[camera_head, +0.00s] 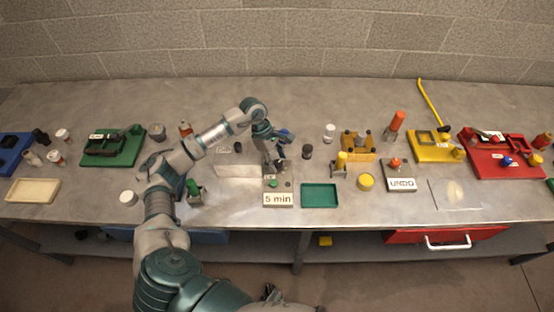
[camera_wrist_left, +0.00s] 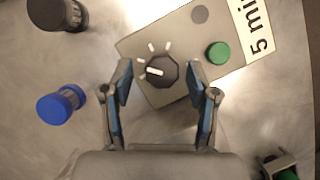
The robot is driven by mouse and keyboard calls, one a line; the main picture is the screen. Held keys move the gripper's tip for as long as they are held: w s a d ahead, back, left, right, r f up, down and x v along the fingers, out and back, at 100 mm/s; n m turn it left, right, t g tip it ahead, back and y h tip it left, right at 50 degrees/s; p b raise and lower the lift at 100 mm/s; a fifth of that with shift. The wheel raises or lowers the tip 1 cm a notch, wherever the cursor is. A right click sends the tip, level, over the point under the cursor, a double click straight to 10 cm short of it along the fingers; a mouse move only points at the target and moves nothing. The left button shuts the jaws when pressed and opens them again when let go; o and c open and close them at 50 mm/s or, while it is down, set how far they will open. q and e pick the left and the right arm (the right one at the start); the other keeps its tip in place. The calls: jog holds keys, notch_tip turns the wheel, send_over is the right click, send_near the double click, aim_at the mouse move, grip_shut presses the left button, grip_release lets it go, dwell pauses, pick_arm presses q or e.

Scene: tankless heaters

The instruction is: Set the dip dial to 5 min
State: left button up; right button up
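The dip dial (camera_wrist_left: 156,71) is a dark faceted knob with a white pointer line, on a grey control box (camera_wrist_left: 187,57) with white tick marks around it. The box has a green button (camera_wrist_left: 219,53), a dark grey round spot and a "5 min" label (camera_wrist_left: 258,28); the label also shows in the head view (camera_head: 278,199). The pointer points left in the wrist view. My left gripper (camera_wrist_left: 165,85) is open, its fingers on either side of the dial with gaps visible. In the head view my left gripper (camera_head: 275,163) is over the box. My right gripper is not seen.
A blue-capped bottle (camera_wrist_left: 61,104) and a dark cylinder (camera_wrist_left: 58,14) stand near the box. A green tray (camera_head: 320,195) lies to its right, a green-topped holder (camera_head: 194,192) to its left. Several fixtures line the bench (camera_head: 330,100).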

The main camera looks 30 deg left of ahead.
pick_arm(q)
jog(key=v, duration=1.2)
jog(key=shift+w, duration=0.1)
